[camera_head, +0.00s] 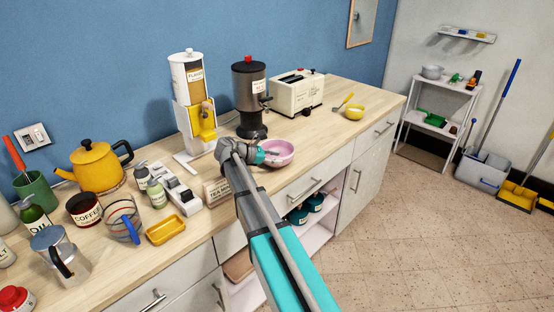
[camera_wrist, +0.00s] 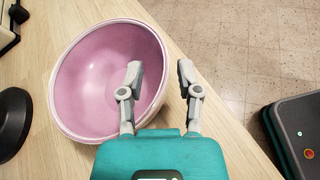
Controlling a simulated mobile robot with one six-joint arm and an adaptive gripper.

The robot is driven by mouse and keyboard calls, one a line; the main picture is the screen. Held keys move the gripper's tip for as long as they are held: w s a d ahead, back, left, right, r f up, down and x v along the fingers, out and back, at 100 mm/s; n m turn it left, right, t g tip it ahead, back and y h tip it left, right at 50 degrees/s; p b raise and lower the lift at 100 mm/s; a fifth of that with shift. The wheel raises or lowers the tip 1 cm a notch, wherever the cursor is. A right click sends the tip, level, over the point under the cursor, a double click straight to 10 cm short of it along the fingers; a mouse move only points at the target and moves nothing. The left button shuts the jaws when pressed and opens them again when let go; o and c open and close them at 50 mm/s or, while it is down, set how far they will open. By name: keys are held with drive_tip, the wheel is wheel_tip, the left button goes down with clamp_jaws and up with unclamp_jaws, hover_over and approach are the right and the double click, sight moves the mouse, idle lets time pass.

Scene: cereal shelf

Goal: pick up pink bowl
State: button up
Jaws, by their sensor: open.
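The pink bowl (camera_head: 284,155) stands upright on the wooden counter near its front edge, in front of the dark dispenser. In the wrist view the bowl (camera_wrist: 85,75) is empty and lies to the left. The left finger overlaps the bowl's right side in the picture, and the right finger shows over the counter beyond the rim. I cannot tell how far the fingertips are above the rim.
A dark dispenser (camera_head: 251,85) stands behind the bowl, with a white dispenser (camera_head: 187,95) left of it. A tea box (camera_head: 216,190) and bottles are left.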

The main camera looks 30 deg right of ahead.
drive_tip(key=shift+x, duration=0.75)
clamp_jaws()
